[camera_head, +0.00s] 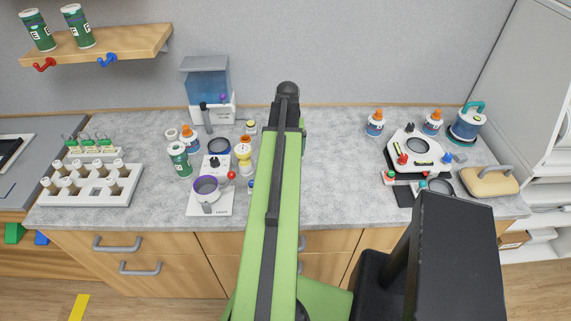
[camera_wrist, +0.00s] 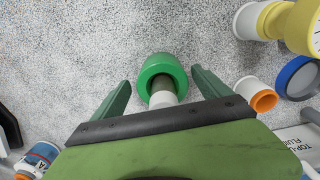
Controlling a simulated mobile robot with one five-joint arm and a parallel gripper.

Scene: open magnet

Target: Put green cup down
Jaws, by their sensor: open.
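The green cup (camera_wrist: 160,63) is in the upper middle of the wrist view, over the speckled grey counter (camera_wrist: 95,40). It shows a thick green rim with a darker inside and a pale part at its near side. My gripper (camera_wrist: 160,82) is open, one green finger on each side of the cup. A gap shows between the cup and each finger. In the head view my arm hides most of the gripper and the cup; I cannot make the cup out there.
In the wrist view, a small white and orange piece (camera_wrist: 258,96), a blue-rimmed round thing (camera_wrist: 299,78) and a yellow thing (camera_wrist: 288,22) lie to the right. A bottle (camera_wrist: 38,156) lies lower left. The head view shows free counter (camera_head: 342,170) right of my arm.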

